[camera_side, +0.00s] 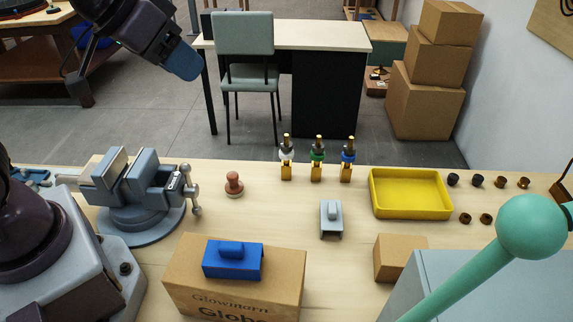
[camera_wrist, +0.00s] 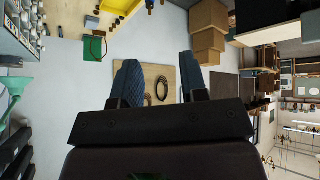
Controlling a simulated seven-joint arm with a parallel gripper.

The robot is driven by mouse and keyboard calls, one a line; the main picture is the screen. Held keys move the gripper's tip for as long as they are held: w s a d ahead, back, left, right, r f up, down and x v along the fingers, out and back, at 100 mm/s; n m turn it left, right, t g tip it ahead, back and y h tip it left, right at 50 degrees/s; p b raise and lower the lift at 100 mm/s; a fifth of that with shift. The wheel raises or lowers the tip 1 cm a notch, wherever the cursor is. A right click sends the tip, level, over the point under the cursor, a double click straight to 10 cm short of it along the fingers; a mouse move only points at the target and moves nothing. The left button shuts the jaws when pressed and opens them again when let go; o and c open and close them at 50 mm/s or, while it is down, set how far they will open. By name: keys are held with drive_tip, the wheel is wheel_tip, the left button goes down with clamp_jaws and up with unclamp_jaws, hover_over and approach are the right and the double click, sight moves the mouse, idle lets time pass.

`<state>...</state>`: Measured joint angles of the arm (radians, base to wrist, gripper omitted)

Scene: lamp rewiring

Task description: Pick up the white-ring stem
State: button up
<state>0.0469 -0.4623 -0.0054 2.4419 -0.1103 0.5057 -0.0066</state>
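The white-ring stem (camera_side: 287,157) stands upright on the wooden bench in the side view, leftmost in a row of three. It has a gold base and a gold tip, with a pale ring around its middle. Beside it stand the green-ring stem (camera_side: 317,159) and the blue-ring stem (camera_side: 347,160). My gripper (camera_side: 187,66) is high at the upper left of the side view, well above the bench and far from the stems. In the wrist view its fingers (camera_wrist: 158,70) are apart with nothing held between them. I cannot make out the white-ring stem in the wrist view.
A vise (camera_side: 140,195) and a reddish stamp-like knob (camera_side: 234,184) are left of the stems. A yellow tray (camera_side: 411,212) is to the right. A grey block (camera_side: 331,218) and a cardboard box (camera_side: 285,280) are in front. A green lamp arm (camera_side: 470,265) crosses the lower right.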

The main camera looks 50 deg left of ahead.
drive_tip(key=w+d+f+n+t, duration=0.25)
drive_tip(key=w+f, duration=0.25)
drive_tip(key=w, duration=0.6)
drive_tip(key=n+t+y, duration=0.2)
drive_tip(key=t+y, duration=0.2)
drive_tip(key=y, duration=0.1)
hover_over(285, 139)
drive_tip(key=s+d, duration=0.3)
wheel_tip(285, 139, down, 15)
drive_tip(key=s+f+t+y, duration=0.3)
drive_tip(key=f, duration=0.2)
drive_tip(key=shift+g, duration=0.25)
drive_tip(key=x, duration=0.7)
drive_tip(key=shift+w+a+r, duration=0.1)
drive_tip(key=shift+a, duration=0.15)
drive_tip(key=shift+c, duration=0.5)
